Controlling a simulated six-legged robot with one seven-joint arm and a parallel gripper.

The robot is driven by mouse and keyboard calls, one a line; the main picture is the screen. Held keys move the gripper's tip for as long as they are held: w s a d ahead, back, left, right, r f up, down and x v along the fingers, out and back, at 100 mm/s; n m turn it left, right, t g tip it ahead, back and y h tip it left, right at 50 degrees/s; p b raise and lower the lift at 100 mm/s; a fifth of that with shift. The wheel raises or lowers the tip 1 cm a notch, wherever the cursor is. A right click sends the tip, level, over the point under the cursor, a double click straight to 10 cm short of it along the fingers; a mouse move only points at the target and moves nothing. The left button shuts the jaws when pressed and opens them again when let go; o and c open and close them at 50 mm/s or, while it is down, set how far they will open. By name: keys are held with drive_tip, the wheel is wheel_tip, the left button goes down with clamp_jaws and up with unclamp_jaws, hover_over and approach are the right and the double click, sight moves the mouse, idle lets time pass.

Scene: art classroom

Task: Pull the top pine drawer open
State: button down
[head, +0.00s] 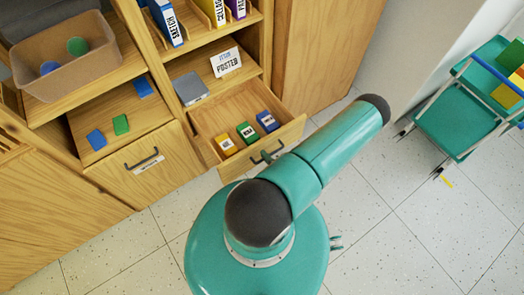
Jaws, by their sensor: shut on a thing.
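A pine drawer (290,134) stands pulled out of the wooden cabinet, its inside open to view. A yellow, a green and a blue labelled block lie in it near the front. Its dark handle (257,159) is on the front panel, partly covered by my teal arm. My arm reaches up and right across the view to its dark elbow.
Left of it is a shut drawer front (140,170) with a dark handle. Shelves above hold a brown bin (65,85), binders, a grey box (191,88) and a sign (226,62). Speckled floor (400,240) is clear at lower right.

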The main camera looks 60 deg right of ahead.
drive_tip(key=shift+s, duration=0.1)
drive_tip(key=c, duration=1.9)
unclamp_jaws()
